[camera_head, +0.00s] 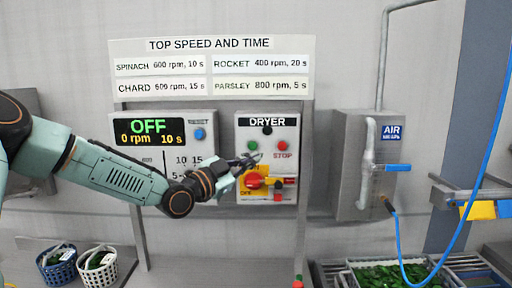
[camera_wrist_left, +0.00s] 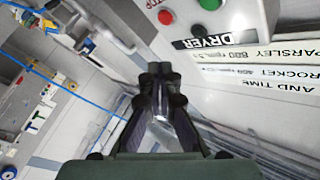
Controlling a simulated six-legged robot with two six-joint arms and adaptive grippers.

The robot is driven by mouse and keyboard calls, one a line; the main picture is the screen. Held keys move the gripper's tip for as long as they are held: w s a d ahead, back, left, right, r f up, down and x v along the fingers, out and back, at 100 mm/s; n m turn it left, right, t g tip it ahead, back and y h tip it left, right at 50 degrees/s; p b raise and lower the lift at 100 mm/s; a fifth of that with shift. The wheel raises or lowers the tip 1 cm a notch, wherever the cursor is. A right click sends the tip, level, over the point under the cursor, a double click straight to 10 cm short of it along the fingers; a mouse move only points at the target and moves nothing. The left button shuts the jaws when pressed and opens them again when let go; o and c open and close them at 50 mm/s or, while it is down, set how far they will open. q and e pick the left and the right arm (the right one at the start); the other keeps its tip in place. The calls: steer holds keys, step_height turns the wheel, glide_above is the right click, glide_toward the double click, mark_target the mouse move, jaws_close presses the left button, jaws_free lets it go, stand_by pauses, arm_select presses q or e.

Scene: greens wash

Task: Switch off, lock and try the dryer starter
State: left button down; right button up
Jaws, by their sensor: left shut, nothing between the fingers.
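The dryer starter (camera_head: 285,136) is a grey box on the wall panel, labelled DRYER, with a green button (camera_head: 252,145), a red STOP button (camera_head: 282,145) and a black one above. Below them is a red rotary handle (camera_head: 253,181) on a yellow plate; an OFF mark shows at its lower left. A small red item (camera_head: 278,185) is right of the handle. My left gripper (camera_head: 250,160) is shut and empty, in front of the starter between buttons and handle. In the left wrist view its fingers (camera_wrist_left: 160,95) are together, with the STOP button (camera_wrist_left: 165,17) beyond. My right gripper is out of view.
The display (camera_head: 148,131) left of the starter reads OFF, 0 rpm, 10 s, with a blue reset button (camera_head: 199,134). An air box (camera_head: 350,150) with a blue valve handle (camera_head: 397,167) and hose is at right. Baskets of greens (camera_head: 58,266) stand lower left.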

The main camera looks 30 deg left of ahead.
mark_target(252, 146)
arm_select(q)
steer(key=w+a+b, duration=0.2)
steer(key=w, duration=0.1)
steer(key=w+a+b, duration=0.1)
steer(key=w+a, duration=0.2)
steer(key=shift+w+a+f+b, duration=0.1)
steer(key=shift+w+a+b, duration=0.1)
steer(key=shift+w+b, duration=0.15)
steer(key=shift+w+d, duration=0.15)
steer(key=shift+w, duration=0.2)
steer(key=shift+s+d, duration=0.1)
steer(key=shift+d, duration=0.1)
steer(key=shift+s+r, duration=0.15)
steer(key=shift+r, duration=0.05)
steer(key=shift+s+a, duration=0.1)
steer(key=shift+a, duration=0.2)
steer(key=shift+w+f, duration=0.2)
steer(key=shift+w+d, duration=0.1)
steer(key=shift+d, duration=0.1)
steer(key=shift+s+r, duration=0.15)
steer(key=shift+s, duration=0.05)
steer(key=shift+s+a, duration=0.1)
steer(key=shift+a, duration=0.05)
